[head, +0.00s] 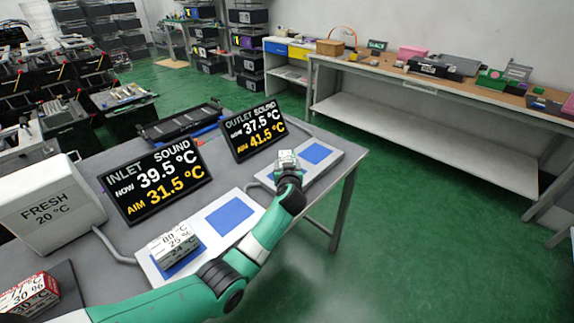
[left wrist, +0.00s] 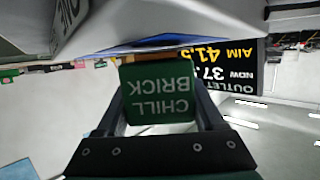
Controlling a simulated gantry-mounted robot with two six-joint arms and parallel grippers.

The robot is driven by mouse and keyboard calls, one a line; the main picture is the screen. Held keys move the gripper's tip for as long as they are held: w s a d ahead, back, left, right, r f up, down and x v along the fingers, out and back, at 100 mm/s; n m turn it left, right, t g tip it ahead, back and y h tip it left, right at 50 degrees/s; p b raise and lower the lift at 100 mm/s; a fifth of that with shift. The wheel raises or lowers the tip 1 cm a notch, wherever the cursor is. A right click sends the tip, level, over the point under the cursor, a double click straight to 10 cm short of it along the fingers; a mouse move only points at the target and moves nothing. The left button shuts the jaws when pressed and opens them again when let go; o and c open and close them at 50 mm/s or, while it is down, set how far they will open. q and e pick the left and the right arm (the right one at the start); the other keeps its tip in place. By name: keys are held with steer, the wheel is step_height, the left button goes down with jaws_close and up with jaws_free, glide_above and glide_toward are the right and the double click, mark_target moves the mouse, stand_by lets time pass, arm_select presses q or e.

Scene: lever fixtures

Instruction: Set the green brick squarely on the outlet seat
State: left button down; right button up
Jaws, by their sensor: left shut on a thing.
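My left gripper (head: 288,166) is shut on the green brick (left wrist: 158,95), which reads CHILL BRICK in the left wrist view. One blue square (head: 316,152) shows bare on that plate, just right of the brick. What lies under the brick is hidden, and I cannot tell whether it touches the plate. The left gripper's fingers (left wrist: 160,108) stand on both sides of the brick. My right gripper is not in view.
The outlet display (head: 254,130) and inlet display (head: 155,182) stand behind the plates. The inlet plate has a printed white block (head: 174,243) and a bare blue square (head: 229,215). A FRESH box (head: 48,205) and red block (head: 33,296) are at left.

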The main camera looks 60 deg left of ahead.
arm_select(q)
steer(key=shift+f+b, duration=0.3)
steer(key=shift+b, duration=0.05)
jaws_free()
steer(key=p+v, duration=0.3)
steer(key=p, duration=0.1)
steer(key=p+v, duration=0.4)
steer(key=p, duration=0.1)
steer(key=p+v, duration=0.4)
steer(key=p, duration=0.1)
steer(key=shift+w+a+r, duration=0.1)
steer(key=shift+a+r, duration=0.05)
steer(key=shift+r, duration=0.2)
steer(key=shift+d, duration=0.2)
steer(key=shift+s+d+f+p, duration=0.15)
steer(key=shift+s+f+p, duration=0.05)
steer(key=shift+s+p, duration=0.1)
steer(key=shift+w, duration=0.1)
